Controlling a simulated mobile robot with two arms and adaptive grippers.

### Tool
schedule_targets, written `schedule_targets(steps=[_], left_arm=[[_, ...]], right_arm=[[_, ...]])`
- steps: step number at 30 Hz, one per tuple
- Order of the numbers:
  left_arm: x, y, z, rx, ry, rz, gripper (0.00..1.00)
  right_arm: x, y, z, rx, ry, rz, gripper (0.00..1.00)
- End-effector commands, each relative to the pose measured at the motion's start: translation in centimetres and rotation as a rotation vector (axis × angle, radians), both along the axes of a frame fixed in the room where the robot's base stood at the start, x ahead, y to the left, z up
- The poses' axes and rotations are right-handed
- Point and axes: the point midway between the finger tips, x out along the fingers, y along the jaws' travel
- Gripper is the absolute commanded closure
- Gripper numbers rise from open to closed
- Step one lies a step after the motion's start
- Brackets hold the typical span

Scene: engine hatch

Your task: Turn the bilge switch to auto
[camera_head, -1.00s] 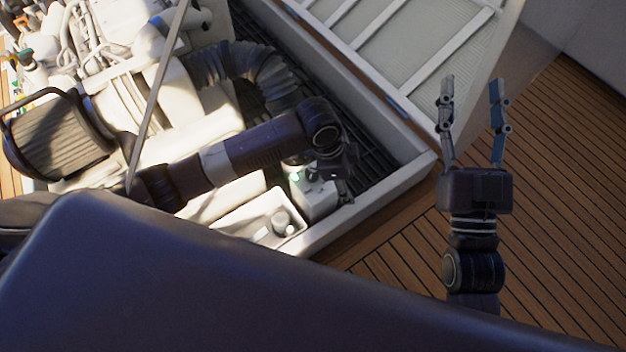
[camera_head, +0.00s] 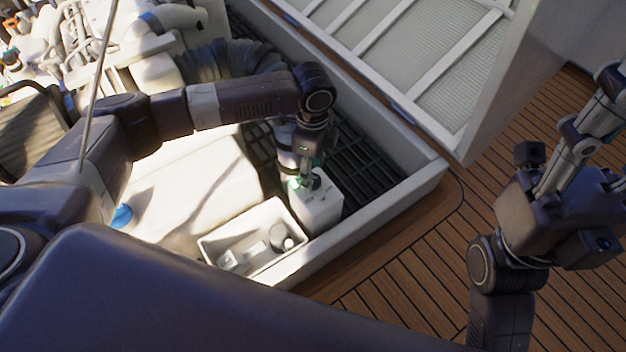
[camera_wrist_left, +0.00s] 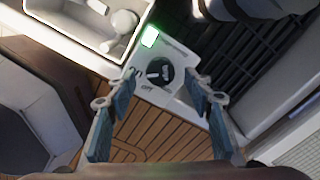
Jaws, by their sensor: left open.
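The bilge switch is a black round knob (camera_wrist_left: 160,72) with a white pointer mark, on top of a white box (camera_head: 318,208) inside the hatch. Printed labels, one reading OFF, surround the knob, and a green light (camera_wrist_left: 149,37) glows beside it. Which label the pointer marks is too small to tell. My left gripper (camera_wrist_left: 160,84) is open, its two fingers apart on either side of the knob in the wrist view; contact is not visible. In the head view the left gripper (camera_head: 312,174) points down at the box and partly hides the knob. My right gripper (camera_head: 600,105) is off to the right, partly cut off.
An open white bin (camera_head: 222,262) with small items stands left of the switch box. Black slatted grating (camera_head: 368,160) lies behind it. The raised hatch lid (camera_head: 425,45) leans at the back. The hatch rim (camera_head: 400,205) borders teak deck (camera_head: 390,265).

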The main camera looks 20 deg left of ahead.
Motion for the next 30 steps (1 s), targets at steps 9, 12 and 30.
schedule_targets(steps=[9,12,30], left_arm=[[0.0,0.0,-2.9,-0.001,-0.002,0.000,0.53],[0.1,0.0,-3.0,-0.001,-0.002,0.000,0.53],[0.0,-0.1,-3.0,-0.001,-0.002,0.000,0.94]], right_arm=[[-0.2,0.2,0.7,-0.004,-0.051,-0.004,0.53],[-0.2,0.2,0.8,-0.005,-0.054,-0.003,0.53],[-0.2,0.2,0.8,-0.007,-0.054,-0.003,0.53]])
